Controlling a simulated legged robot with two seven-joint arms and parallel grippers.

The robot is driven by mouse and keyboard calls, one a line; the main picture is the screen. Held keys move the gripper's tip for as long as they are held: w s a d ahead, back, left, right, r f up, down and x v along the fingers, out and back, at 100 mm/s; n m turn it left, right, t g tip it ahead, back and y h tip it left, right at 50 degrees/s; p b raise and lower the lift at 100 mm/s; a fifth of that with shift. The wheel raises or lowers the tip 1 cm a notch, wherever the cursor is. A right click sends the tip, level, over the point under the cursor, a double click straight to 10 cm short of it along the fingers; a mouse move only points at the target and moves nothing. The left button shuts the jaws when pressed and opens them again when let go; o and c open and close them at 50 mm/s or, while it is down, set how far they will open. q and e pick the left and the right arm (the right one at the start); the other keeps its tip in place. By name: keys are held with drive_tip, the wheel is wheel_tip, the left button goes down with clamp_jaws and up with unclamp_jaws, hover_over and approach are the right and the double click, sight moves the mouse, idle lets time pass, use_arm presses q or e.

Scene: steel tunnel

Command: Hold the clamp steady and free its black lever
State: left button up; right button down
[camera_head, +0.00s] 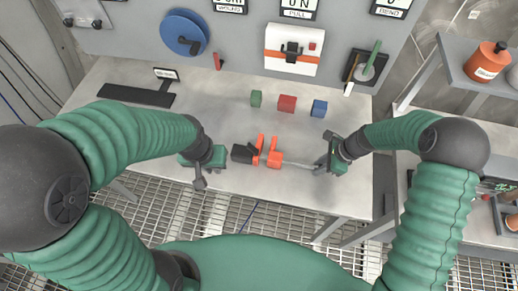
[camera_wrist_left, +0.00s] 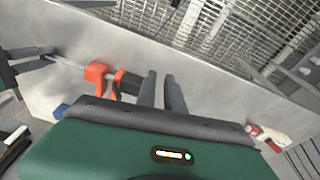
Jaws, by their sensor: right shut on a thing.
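The clamp (camera_head: 273,158) lies on the steel table, with orange jaws, a black part at its left end and a silver bar running right. My right gripper (camera_head: 322,162) is shut on the right end of that bar. My left gripper (camera_head: 211,166) is just left of the black part (camera_head: 242,153), apart from it. In the left wrist view, the left gripper's two fingers (camera_wrist_left: 159,78) are spread with nothing between them. The clamp's orange jaw (camera_wrist_left: 97,76) and black part (camera_wrist_left: 129,83) lie left of these fingers. The right gripper (camera_wrist_left: 38,58) shows at the left edge.
Green (camera_head: 256,98), red (camera_head: 287,103) and blue (camera_head: 319,108) blocks stand behind the clamp. A black stand (camera_head: 140,96) is at the back left. A panel with a blue reel (camera_head: 184,33) and an orange-white box (camera_head: 292,50) rises behind. The table's front is clear.

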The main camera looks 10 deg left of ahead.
sight(253, 149)
use_arm(q)
drive_tip(key=w+n+g+h, duration=0.1)
drive_tip(key=w+n, duration=0.1)
drive_tip(key=n, duration=0.1)
drive_tip(key=w+a+f+n+g+h, duration=0.1)
drive_tip(key=w+n, duration=0.1)
drive_tip(key=n, duration=0.1)
drive_tip(key=w+f+n+h, duration=0.1)
drive_tip(key=w+n+h, duration=0.1)
drive_tip(key=w+n, duration=0.1)
drive_tip(key=shift+a+f+g, duration=0.2)
drive_tip(key=shift+a+g, duration=0.15)
drive_tip(key=shift+g, duration=0.05)
clamp_jaws()
use_arm(e)
drive_tip(key=shift+d, duration=0.1)
drive_tip(key=shift+a, duration=0.3)
use_arm(q)
drive_tip(key=w+a+n+h, duration=0.3)
drive_tip(key=w+n+h, duration=0.2)
drive_tip(key=w+n, duration=0.2)
drive_tip(key=shift+w+n+t+h, duration=0.15)
drive_tip(key=shift+n+t+h, duration=0.15)
drive_tip(key=shift+t, duration=0.1)
drive_tip(key=shift+d, duration=0.15)
use_arm(e)
drive_tip(key=shift+d, duration=0.1)
use_arm(q)
drive_tip(key=x, duration=1)
drive_tip(key=shift+r, duration=0.1)
